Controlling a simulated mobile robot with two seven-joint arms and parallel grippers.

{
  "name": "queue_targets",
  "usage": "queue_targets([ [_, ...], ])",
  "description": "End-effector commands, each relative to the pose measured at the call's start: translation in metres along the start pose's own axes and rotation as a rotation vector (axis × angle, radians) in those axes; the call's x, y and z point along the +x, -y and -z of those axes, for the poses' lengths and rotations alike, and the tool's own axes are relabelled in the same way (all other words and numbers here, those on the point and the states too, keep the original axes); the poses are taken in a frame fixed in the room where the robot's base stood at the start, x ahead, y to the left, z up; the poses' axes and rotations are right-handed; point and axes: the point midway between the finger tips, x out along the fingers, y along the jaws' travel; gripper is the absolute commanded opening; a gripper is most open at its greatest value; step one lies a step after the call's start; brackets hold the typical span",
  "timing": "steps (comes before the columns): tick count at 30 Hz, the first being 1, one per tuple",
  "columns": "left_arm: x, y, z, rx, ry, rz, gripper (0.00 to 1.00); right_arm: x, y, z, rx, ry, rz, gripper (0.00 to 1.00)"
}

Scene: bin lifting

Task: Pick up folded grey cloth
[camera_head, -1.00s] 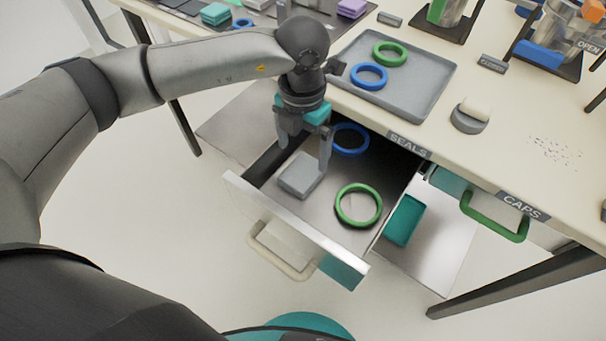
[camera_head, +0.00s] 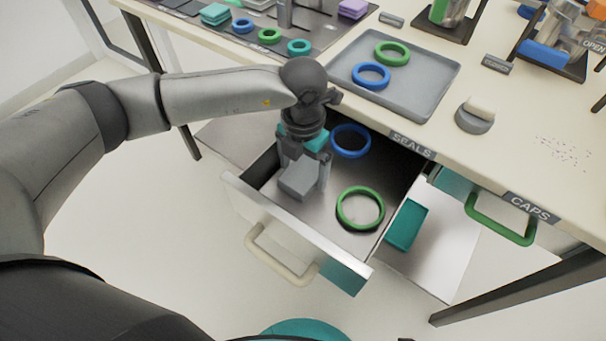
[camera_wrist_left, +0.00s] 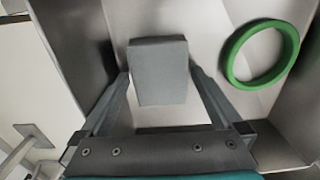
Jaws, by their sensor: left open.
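The folded grey cloth (camera_head: 297,181) is a small grey block lying in the open drawer, toward its left side. It also shows in the left wrist view (camera_wrist_left: 158,68), upper middle. My left gripper (camera_head: 304,189) is lowered into the drawer, pointing down, with one finger on either side of the cloth. In the left wrist view the open fingers (camera_wrist_left: 160,72) flank the cloth, with a small gap visible on each side. My right gripper is not in view.
The drawer (camera_head: 330,232) also holds a green ring (camera_head: 360,208) right of the cloth and a blue ring (camera_head: 350,141) behind. Its walls are close to my gripper. The table above carries a grey tray (camera_head: 425,98) with two rings. A teal container (camera_head: 405,226) lies below, right of the drawer.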

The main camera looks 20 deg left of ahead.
Motion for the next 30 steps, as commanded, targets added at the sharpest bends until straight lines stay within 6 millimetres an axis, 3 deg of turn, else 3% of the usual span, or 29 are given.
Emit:
queue_targets([
  [2,-0.0002,0.0001,0.0,0.0,0.0,0.0,1.0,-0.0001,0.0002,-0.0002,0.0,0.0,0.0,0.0],
  [20,-0.0006,0.0001,-0.0002,0.0,0.001,0.0,0.33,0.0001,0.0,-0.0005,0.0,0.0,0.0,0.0],
  [30,-0.0028,0.0,-0.0003,0.0,0.001,0.0,0.31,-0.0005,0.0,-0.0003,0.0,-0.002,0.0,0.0],
])
